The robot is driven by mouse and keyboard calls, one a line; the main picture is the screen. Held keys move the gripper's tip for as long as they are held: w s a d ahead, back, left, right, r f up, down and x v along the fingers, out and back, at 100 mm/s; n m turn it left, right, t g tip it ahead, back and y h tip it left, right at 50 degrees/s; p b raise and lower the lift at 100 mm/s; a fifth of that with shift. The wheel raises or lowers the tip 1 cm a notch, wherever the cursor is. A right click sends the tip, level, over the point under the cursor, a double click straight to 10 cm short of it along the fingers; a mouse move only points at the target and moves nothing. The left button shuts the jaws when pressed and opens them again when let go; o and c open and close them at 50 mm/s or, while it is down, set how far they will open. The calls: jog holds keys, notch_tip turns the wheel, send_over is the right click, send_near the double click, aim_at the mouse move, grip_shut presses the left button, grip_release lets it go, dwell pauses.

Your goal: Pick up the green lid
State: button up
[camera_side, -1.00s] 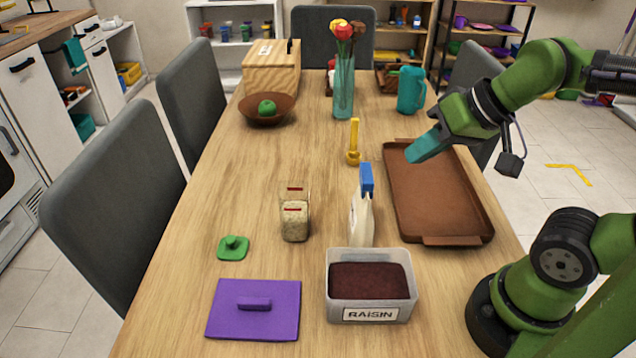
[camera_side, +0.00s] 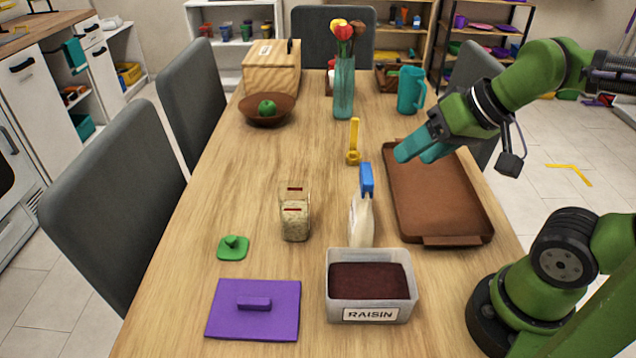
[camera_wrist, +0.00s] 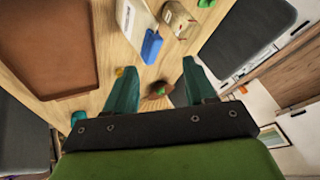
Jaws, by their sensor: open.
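The green lid (camera_side: 233,247) is a small flat square with a round knob. It lies on the table at the front left, behind the purple lid and left of the glass jar. My gripper (camera_side: 415,152) is above the brown tray at the right side of the table, far from the green lid. Its two teal fingers are apart with nothing between them. In the wrist view my gripper (camera_wrist: 155,85) also shows open and empty. A green patch at the top edge of the wrist view (camera_wrist: 205,3) may be the lid, but it is cut off.
A glass jar (camera_side: 295,218), a bottle with a blue cap (camera_side: 361,215) and a raisin bin (camera_side: 370,315) stand near the lid. A purple lid (camera_side: 253,322) lies in front. The brown tray (camera_side: 440,195) is at right. A vase (camera_side: 343,95) stands further back. The table's left middle is clear.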

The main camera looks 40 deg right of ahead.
jog(key=n+g+h, duration=0.2)
jog(key=n+g, duration=0.2)
jog(key=g, duration=0.1)
send_over(230, 238)
jog(key=s, duration=0.3)
notch_tip(230, 238, down, 6)
jog(key=w+f, duration=0.1)
jog(key=f, duration=1)
jog(key=w+f, duration=0.1)
jog(key=f, duration=0.4)
jog(key=shift+w+f, duration=0.35)
grip_shut()
